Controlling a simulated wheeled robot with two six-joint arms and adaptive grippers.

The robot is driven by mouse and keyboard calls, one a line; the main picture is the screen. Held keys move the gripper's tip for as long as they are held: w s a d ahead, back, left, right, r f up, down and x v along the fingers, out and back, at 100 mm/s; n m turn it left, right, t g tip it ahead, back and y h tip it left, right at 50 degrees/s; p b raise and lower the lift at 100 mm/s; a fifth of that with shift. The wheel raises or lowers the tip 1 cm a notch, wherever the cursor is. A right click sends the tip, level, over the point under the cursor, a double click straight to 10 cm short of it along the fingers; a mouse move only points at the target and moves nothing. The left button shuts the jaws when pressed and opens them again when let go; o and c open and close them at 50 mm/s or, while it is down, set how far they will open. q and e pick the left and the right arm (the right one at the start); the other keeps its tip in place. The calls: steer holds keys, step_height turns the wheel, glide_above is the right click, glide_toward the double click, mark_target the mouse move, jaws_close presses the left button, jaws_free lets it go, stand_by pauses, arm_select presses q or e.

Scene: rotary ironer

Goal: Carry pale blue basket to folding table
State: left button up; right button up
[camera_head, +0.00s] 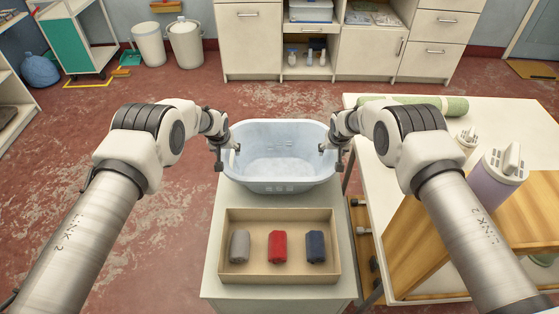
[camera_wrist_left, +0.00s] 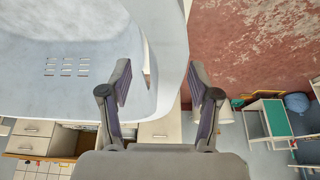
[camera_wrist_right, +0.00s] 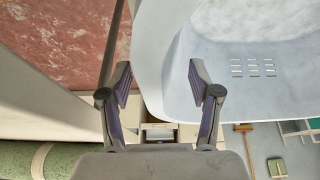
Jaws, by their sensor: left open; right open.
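The pale blue basket (camera_head: 279,166) stands upright and empty at the far end of a narrow white stand (camera_head: 212,250). My left gripper (camera_head: 228,146) is at the basket's left end wall. In the left wrist view the basket (camera_wrist_left: 60,100) has its end wall between the two open fingers (camera_wrist_left: 160,80). My right gripper (camera_head: 333,147) is at the right end wall. In the right wrist view the basket (camera_wrist_right: 250,105) has its wall between the open fingers (camera_wrist_right: 158,80). A white-topped table (camera_head: 400,260) stands to the right; I cannot tell whether it is the folding table.
A shallow tray (camera_head: 255,213) with grey, red and navy rolls sits on the stand before the basket. The table holds a green roll (camera_head: 440,105) and a lilac container (camera_head: 495,180). Cabinets (camera_head: 250,40) line the back wall. Red floor (camera_head: 170,250) is clear on the left.

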arm_select(q)
steer(key=shift+w+f, duration=0.15)
steer(key=shift+f, duration=0.1)
arm_select(e)
steer(key=shift+w+f, duration=0.15)
steer(key=shift+f, duration=0.1)
arm_select(q)
steer(key=shift+r, duration=0.1)
steer(key=shift+c, duration=0.4)
arm_select(e)
steer(key=shift+r, duration=0.1)
steer(key=shift+c, duration=0.3)
arm_select(q)
jaws_close()
arm_select(e)
jaws_close()
